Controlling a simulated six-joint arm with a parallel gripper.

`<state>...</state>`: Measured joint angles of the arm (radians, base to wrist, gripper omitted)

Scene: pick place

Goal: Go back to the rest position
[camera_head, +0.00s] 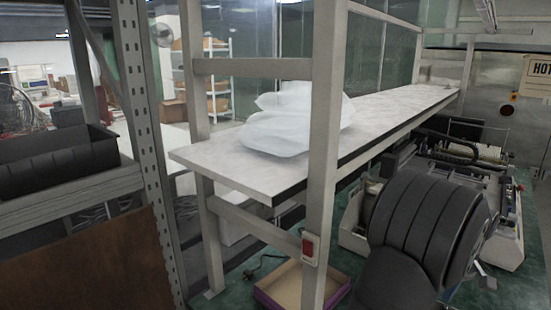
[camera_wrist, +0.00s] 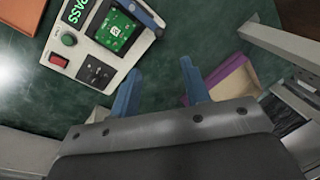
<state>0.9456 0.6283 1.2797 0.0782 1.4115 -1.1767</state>
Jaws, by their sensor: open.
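My gripper (camera_wrist: 160,68) shows in the wrist view with its two blue fingers spread apart. No object shows between the fingers. Dark green floor lies beyond and below them. The gripper cannot be made out clearly in the head view.
A PASS-labelled control panel (camera_wrist: 104,40) is left of the fingers; a purple-edged box (camera_wrist: 226,76) is right. In the head view, a white plastic bag (camera_head: 290,122) lies on the long bench (camera_head: 390,103). A metal post (camera_head: 323,150) stands in front. A machine (camera_head: 505,225) is at right.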

